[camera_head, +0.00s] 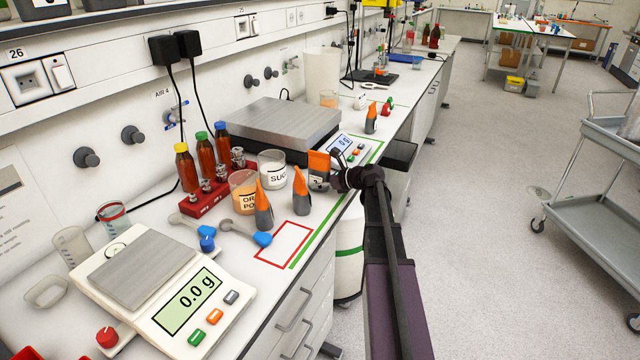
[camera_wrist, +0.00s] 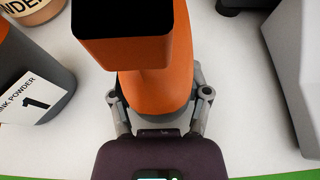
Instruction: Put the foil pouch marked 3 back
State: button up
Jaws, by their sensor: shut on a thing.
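My gripper (camera_head: 336,172) is shut on an orange and grey pouch (camera_head: 318,162) at the bench's front edge. In the wrist view its fingers (camera_wrist: 163,118) close on both sides of the pouch (camera_wrist: 165,88), which is upright with a dark top; its number is hidden. I cannot tell whether its base touches the bench. A pouch marked 1 (camera_wrist: 38,90) stands to the left in the wrist view. Two similar pouches stand left of the held one in the head view, a nearer one (camera_head: 264,208) and a middle one (camera_head: 301,192). Another pouch (camera_head: 371,119) stands farther back.
A red-outlined rectangle (camera_head: 259,259) on the bench is empty. A beaker of orange powder (camera_head: 241,187) and a sugar beaker (camera_head: 271,166) stand behind the pouches. A balance (camera_head: 150,270) reading 0.0 g is at front left; a larger scale (camera_head: 283,128) stands behind.

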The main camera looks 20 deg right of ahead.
jog(key=shift+f, duration=0.15)
jog(key=o, duration=1.3)
jog(key=shift+o, duration=0.2)
jog(key=shift+r, duration=0.2)
jog(key=shift+s+d+r, duration=0.1)
jog(key=shift+s+d, duration=0.05)
jog(key=shift+s, duration=0.1)
jog(key=p+v, duration=0.4)
jog(key=v, duration=0.7)
jog(key=shift+p, duration=0.3)
jog(key=shift+s+d, duration=0.1)
